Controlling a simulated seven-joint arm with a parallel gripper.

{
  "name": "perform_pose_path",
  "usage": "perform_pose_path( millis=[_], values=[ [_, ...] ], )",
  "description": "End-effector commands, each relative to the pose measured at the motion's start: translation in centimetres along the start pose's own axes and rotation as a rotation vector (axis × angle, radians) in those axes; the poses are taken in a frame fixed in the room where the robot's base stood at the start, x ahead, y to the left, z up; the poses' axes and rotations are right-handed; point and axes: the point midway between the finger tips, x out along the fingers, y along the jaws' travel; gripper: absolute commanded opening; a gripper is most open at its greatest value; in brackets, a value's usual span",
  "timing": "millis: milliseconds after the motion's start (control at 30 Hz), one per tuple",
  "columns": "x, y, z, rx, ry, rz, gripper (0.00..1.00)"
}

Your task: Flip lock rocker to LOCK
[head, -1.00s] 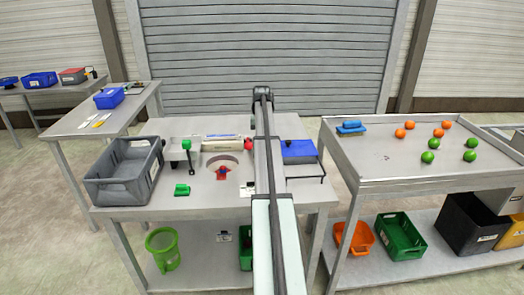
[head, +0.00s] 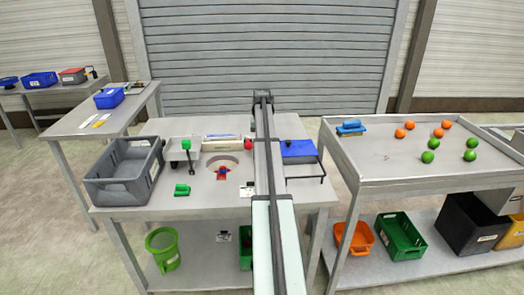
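The middle grey table (head: 150,212) carries a grey fixture (head: 178,155) with a green top piece (head: 186,143) and a dark lever-like part. Right of it is a pale round-edged plate (head: 240,160) with a small red and blue part (head: 222,173) in front. A red knob (head: 248,143) shows beside my arm. A small green piece (head: 182,190) lies at the table's front left. I cannot tell which part is the lock rocker, nor its position. My arm stretches over the table right of these parts. My gripper cannot be made out; the arm may hide it.
A grey bin (head: 90,186) stands at the table's left end. A blue-topped box (head: 298,150) and a dark wire frame are right of my arm. The right-hand table (head: 375,172) holds orange and green balls.

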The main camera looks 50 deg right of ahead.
Motion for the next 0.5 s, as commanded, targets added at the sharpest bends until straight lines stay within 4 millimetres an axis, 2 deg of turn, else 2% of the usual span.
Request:
perform_pose_path(
  millis=[500],
  values=[
    [0.66, 0.00, 0.01, 0.000, 0.000, 0.000, 0.00]
  ],
)
